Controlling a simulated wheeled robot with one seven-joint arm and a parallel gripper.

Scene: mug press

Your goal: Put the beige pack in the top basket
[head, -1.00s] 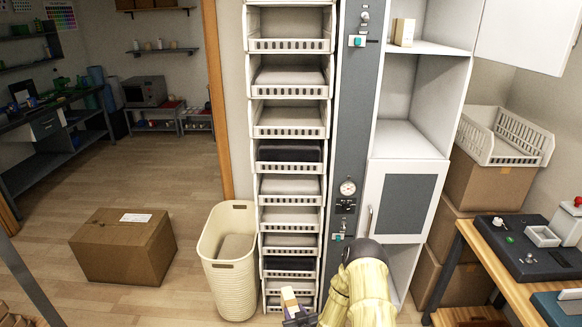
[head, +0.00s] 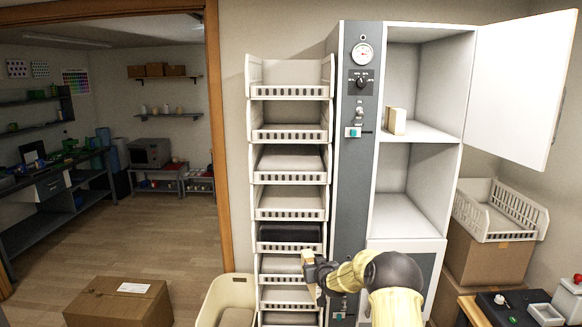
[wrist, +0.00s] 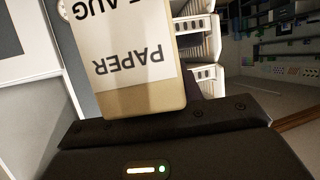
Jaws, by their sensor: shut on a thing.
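My gripper (head: 316,277) is shut on the beige pack (head: 308,262) in front of the lower-middle baskets. In the wrist view the pack (wrist: 140,95) is tan with a white label reading "PAPER", upside down there; it fills the upper middle. The fingertips are mostly hidden. The top basket (head: 291,91) is the highest of a tall white stack, well above my gripper. It has a slotted front lip, and no contents show in it.
Lower baskets hold pale and dark folded things. A grey panel (head: 357,190) with a gauge and switches stands right of the stack, beside a white cabinet with an open door (head: 520,85). A small pack (head: 397,121) sits on its shelf. A cream bin (head: 228,290) stands at lower left.

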